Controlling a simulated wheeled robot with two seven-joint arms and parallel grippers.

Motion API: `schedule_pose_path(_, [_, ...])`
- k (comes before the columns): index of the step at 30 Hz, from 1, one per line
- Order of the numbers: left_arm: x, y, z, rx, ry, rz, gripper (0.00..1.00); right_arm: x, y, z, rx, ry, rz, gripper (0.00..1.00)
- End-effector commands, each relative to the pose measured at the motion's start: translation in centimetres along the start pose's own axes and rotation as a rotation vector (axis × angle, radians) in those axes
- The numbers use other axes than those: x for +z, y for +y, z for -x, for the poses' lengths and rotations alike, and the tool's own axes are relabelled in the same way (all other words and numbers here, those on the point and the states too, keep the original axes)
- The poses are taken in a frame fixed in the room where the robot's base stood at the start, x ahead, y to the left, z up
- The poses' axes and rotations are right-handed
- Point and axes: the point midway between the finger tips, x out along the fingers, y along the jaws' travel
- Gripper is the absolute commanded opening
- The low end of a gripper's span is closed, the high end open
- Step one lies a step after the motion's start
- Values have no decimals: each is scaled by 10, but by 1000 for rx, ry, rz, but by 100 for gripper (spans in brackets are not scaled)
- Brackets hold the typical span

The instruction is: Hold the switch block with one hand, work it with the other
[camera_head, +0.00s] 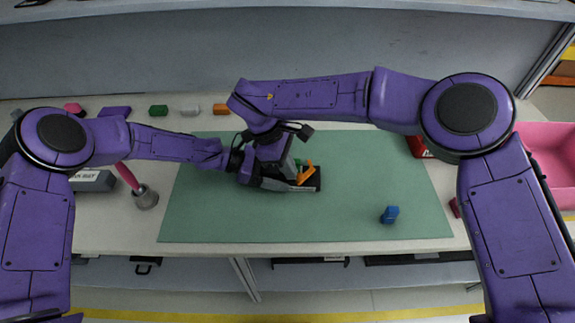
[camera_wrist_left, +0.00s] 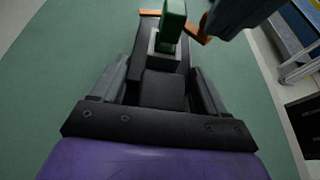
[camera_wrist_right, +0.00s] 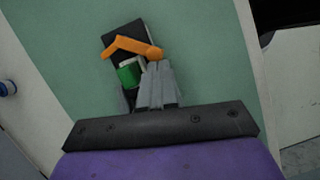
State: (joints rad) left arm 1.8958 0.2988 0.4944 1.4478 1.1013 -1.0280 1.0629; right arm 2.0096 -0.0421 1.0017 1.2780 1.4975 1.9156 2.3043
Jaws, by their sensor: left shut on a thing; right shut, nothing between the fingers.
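The switch block is a black block (camera_head: 316,184) on the green mat, with a green upright part (camera_wrist_left: 173,22) and an orange angled bar (camera_head: 306,174). In the left wrist view its black body (camera_wrist_left: 163,88) lies between the fingers of my left gripper (camera_wrist_left: 160,92), which is shut on it. My right gripper (camera_wrist_right: 158,80) is shut and empty, its fingertips beside the green part (camera_wrist_right: 129,74) and close to the orange bar (camera_wrist_right: 128,45). Whether the fingertips touch either part cannot be told. In the head view the arms hide part of the block.
The green mat (camera_head: 370,175) is mostly clear, with a blue piece (camera_head: 390,214) at its right. Several small coloured blocks line the back edge. A pink-handled tool in a metal cup (camera_head: 146,198) stands left. A pink bin (camera_head: 550,150) is at the right.

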Motion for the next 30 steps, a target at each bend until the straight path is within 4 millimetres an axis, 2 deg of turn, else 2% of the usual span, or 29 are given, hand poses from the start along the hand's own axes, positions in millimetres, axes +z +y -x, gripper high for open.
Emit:
schedule_pose_path(20, [1, 0, 0, 1, -1, -1, 25, 8, -7, -3, 59, 0, 148, 0])
schedule_pose_path(30, [1, 1, 0, 2, -1, -1, 25, 18, -14, -8, 123, -1, 309, 0])
